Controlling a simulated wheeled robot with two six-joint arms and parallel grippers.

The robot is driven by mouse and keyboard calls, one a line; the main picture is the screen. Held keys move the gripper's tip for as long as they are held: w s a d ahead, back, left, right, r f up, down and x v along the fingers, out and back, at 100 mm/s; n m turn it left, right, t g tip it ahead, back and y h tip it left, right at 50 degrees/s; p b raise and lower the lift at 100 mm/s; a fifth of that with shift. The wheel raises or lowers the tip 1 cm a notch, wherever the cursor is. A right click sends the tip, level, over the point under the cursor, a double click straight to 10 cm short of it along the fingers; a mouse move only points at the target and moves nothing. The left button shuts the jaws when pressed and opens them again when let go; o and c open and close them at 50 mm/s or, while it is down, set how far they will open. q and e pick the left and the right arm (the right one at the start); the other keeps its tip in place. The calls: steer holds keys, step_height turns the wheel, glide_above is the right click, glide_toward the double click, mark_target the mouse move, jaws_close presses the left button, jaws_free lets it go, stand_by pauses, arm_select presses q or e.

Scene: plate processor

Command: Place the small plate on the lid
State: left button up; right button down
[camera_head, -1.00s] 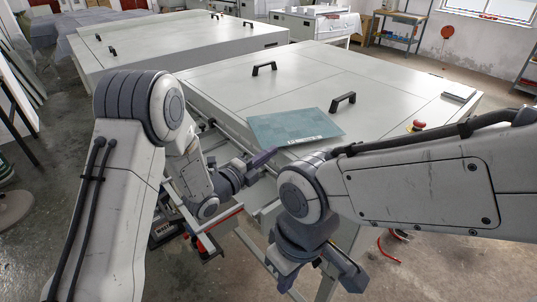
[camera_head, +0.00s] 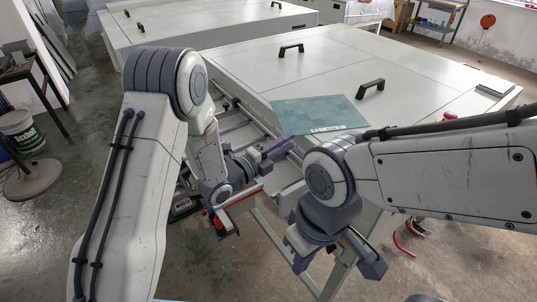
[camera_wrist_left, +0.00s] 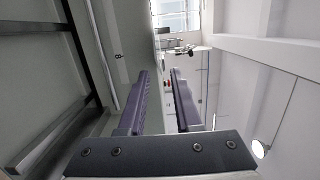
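The small teal plate (camera_head: 318,115), with a white label along its near edge, lies flat on the large pale grey lid (camera_head: 350,60), near the lid's front left edge. My left gripper (camera_head: 278,148) is just in front of the plate, over the machine's front edge, apart from the plate. In the left wrist view its two purple fingers (camera_wrist_left: 160,100) are apart with nothing between them. My right gripper (camera_head: 335,265) hangs low in front of the machine, its fingers apart and empty. My right forearm hides part of the lid's near right area.
Black handles (camera_head: 370,89) stand up from the lid behind the plate. A red button (camera_head: 450,115) is at the right, partly behind my arm. A second machine (camera_head: 190,25) stands behind. A bucket (camera_head: 20,130) and a stool are at the far left.

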arm_select(q)
steer(key=b+v, duration=0.3)
steer(key=v, duration=0.5)
steer(key=s+a+n+g+y, duration=0.1)
steer(key=s+n+g+y, duration=1.1)
steer(key=s+n, duration=0.8)
steer(key=s, duration=0.8)
steer(key=shift+a+f, duration=0.3)
steer(key=shift+f, duration=0.05)
